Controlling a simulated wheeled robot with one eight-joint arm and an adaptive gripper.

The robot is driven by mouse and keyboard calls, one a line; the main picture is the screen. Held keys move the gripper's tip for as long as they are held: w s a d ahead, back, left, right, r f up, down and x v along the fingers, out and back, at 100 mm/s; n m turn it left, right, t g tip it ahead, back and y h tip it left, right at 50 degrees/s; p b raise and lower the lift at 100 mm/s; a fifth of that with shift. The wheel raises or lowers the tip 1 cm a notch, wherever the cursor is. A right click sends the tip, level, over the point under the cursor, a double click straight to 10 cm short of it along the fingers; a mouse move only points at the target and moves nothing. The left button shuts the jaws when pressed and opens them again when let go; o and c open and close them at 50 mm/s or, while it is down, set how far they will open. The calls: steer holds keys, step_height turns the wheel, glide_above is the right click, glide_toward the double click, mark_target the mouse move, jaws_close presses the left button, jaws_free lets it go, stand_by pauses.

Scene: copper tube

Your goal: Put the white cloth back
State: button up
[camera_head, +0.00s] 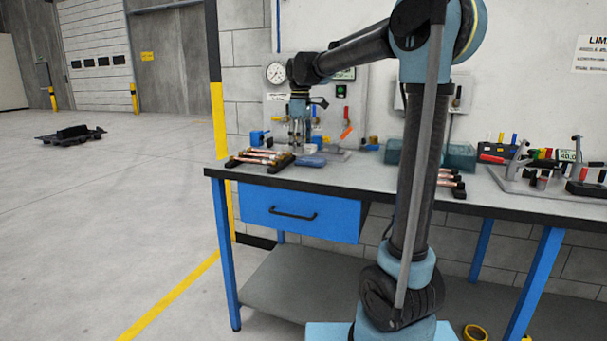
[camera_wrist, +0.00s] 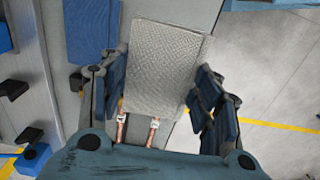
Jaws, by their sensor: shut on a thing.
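My gripper (camera_head: 299,142) is over the left part of the workbench, in front of the wall panel. In the wrist view, its two blue-padded fingers (camera_wrist: 160,88) stand at either side of a pale grey-white woven cloth (camera_wrist: 165,60). It is shut on this cloth, which looks flat and roughly rectangular. The cloth hides part of what lies beneath; ends of copper tubes (camera_wrist: 153,131) show past its lower edge. In the head view the cloth cannot be clearly made out at the gripper.
A blue cloth (camera_head: 310,161) lies on the bench beside the copper tubes on their black rack (camera_head: 262,158); it also shows in the wrist view (camera_wrist: 92,30). Blue and black fixtures stand near the wall. Tools and a vise-like fixture (camera_head: 545,165) occupy the bench's right side.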

mark_target(301, 173)
steer(key=shift+w+d, duration=0.1)
steer(key=shift+d, duration=0.2)
steer(key=shift+s+a+r, duration=0.15)
steer(key=shift+s+r, duration=0.05)
steer(key=shift+r, duration=0.65)
steer(key=shift+f, duration=4.9)
steer(key=o, duration=1.1)
steer(key=shift+f, duration=0.1)
step_height(301, 173, up, 12)
steer(key=shift+r, duration=0.1)
